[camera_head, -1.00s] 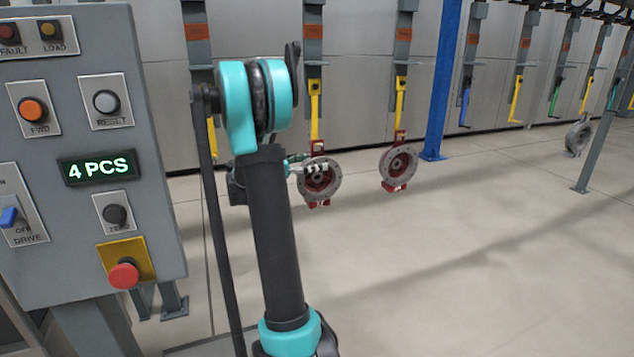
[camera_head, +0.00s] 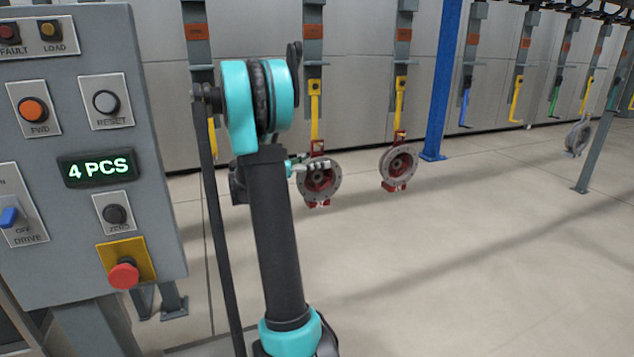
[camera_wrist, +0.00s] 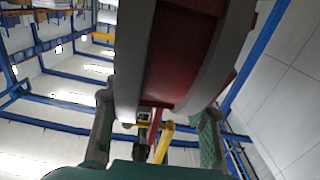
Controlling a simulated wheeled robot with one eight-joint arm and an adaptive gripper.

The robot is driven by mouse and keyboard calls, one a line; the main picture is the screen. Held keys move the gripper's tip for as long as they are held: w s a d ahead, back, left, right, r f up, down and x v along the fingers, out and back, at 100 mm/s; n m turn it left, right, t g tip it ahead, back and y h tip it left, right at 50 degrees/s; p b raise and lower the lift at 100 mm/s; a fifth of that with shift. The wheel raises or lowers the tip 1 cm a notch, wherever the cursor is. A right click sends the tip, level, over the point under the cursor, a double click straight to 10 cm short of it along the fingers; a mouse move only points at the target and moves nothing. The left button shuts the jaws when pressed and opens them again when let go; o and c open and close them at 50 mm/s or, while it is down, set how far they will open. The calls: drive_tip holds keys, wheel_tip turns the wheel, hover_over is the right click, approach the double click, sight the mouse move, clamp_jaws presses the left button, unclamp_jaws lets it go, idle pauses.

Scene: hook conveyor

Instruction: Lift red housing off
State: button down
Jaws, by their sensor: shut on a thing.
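A red housing with a grey flange ring (camera_head: 320,181) is at the lower end of a yellow hook (camera_head: 314,110), just right of my upright arm in the head view. My gripper (camera_head: 309,167) reaches it from the left and is shut on it. In the wrist view the housing (camera_wrist: 185,60) fills the middle, between the two fingers of my gripper (camera_wrist: 155,135). The yellow hook (camera_wrist: 166,135) shows below it there. Whether the housing still bears on the hook cannot be told. A second, similar red housing (camera_head: 398,166) hangs from the yellow hook to the right.
A control panel (camera_head: 90,170) reading "4 PCS" stands close at the left. A blue post (camera_head: 442,80) rises right of the second housing. More hooks hang to the right, with a grey part (camera_head: 577,137) near a grey post. The floor at front right is clear.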

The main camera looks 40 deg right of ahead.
drive_tip(key=shift+r, duration=0.1)
drive_tip(key=shift+r, duration=1.6)
drive_tip(key=shift+s+r, duration=0.15)
drive_tip(key=shift+s, duration=0.15)
drive_tip(key=s+a, duration=0.4)
drive_tip(key=s, duration=1.2)
drive_tip(key=shift+s+f, duration=0.25)
drive_tip(key=shift+s, duration=0.15)
drive_tip(key=shift+a+f, duration=0.1)
drive_tip(key=shift+f, duration=0.35)
drive_tip(key=shift+f, duration=0.2)
